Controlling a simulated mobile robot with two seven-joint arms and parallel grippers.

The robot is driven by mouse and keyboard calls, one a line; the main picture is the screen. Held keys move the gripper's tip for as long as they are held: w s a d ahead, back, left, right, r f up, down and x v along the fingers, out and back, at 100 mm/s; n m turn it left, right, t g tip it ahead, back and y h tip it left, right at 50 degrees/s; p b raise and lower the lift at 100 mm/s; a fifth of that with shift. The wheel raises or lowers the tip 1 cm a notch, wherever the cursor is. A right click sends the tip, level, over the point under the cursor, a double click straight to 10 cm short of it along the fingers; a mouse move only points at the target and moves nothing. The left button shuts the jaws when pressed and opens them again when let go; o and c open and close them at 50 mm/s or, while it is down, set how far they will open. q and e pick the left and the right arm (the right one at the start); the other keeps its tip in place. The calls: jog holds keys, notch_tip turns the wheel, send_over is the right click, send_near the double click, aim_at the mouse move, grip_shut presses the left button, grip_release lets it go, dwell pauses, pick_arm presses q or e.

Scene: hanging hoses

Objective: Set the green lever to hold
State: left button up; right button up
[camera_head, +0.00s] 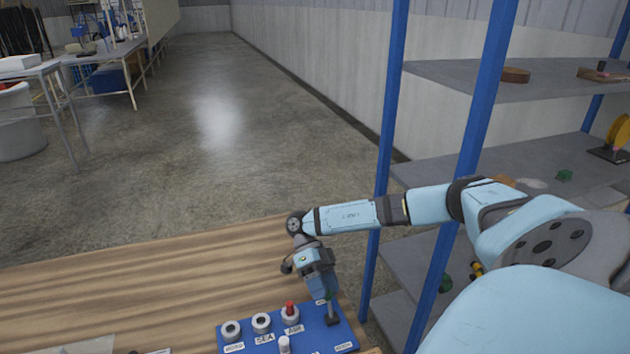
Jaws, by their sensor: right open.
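A blue panel (310,336) lies at the bottom edge of the view on the wooden table. My right gripper (326,297) points down over the panel's right part, with its fingers around or just beside a grey upright stem (329,309) on a dark base (332,320). A bit of green shows at the stem's top, between or beside the fingers, so this looks like the green lever; I cannot tell if the fingers touch it. Small white labels lie on the panel, and the one by the lever is partly covered and too small to read. My left gripper is out of view.
The panel also holds a red-topped post (290,309), a white post (284,345) and round grey sockets (261,321). A blue-framed shelf (440,85) stands close on the right, beside my right arm.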

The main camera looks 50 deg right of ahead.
jog(key=v, duration=1.1)
jog(key=shift+w+d+r, duration=0.15)
jog(key=shift+w+r, duration=0.1)
jog(key=shift+w, duration=0.05)
